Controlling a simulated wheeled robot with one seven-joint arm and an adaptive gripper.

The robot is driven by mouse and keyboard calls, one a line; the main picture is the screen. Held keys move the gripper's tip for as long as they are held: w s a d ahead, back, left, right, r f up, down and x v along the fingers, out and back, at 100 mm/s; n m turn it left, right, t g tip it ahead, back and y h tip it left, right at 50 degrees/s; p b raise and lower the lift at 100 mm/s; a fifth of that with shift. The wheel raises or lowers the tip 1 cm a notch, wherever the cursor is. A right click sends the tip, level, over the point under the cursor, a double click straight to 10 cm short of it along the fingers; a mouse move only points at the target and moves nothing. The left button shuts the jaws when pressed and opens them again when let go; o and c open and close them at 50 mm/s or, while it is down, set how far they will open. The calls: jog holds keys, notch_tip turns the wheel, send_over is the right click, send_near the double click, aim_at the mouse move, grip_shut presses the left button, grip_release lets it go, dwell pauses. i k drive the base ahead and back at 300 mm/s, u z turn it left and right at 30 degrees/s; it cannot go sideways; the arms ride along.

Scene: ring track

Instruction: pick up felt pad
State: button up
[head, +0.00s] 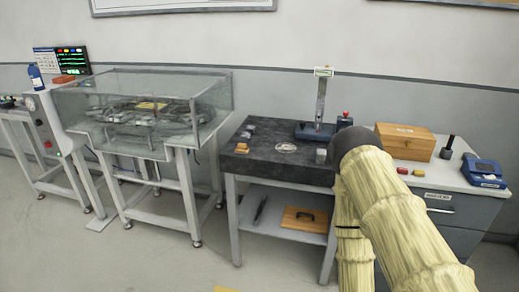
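I cannot make out a felt pad with certainty. Small pieces lie on the dark slab-topped table (270,168). Among them are a tan piece (242,148) near its left edge and grey pieces (246,135) just behind it. They are too small to tell their material. A round clear dish (286,148) lies near the middle of the slab, and a grey block (321,155) is to its right. My pale yellow arm rises at the right and hides the slab's right end. My gripper is not in view.
A glass-walled tank (215,92) on a frame stands left of the table. A blue-based stand (315,131) is at the slab's back. A wooden box (405,140) and a blue device (483,170) sit on the cabinet at right. A lower shelf holds a wooden board (304,219). Floor is open in front.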

aim_at(242, 148)
jog(key=k, duration=0.65)
jog(key=u, duration=0.55)
jog(key=i, duration=0.85)
jog(key=u, duration=0.35)
jog(key=i, duration=1.35)
jog(key=z, duration=0.45)
